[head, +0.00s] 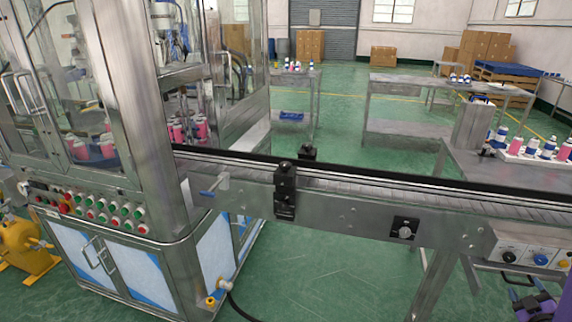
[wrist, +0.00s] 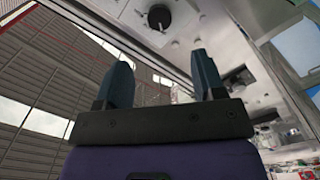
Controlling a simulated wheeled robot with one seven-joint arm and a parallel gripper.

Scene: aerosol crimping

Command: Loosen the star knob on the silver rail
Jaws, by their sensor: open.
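The silver rail (head: 340,205) is the metal side of the conveyor in the head view. A small dark knob (head: 405,229) sits on a black square plate on its front face. In the wrist view a round black knob (wrist: 159,18) stands on a silver surface, beyond and above the fingertips; I cannot tell for sure which knob it is or make out a star shape. My gripper (wrist: 162,75) is open, with an empty gap between two dark fingers and the knob apart from them. In the head view my purple gripper (head: 533,292) is at the lower right.
A black clamp block (head: 285,190) is fixed to the rail's front. A steel cabinet machine (head: 120,190) with coloured buttons stands at left. A box with dials (head: 525,254) is above my gripper. Green floor (head: 335,280) is open below the conveyor.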

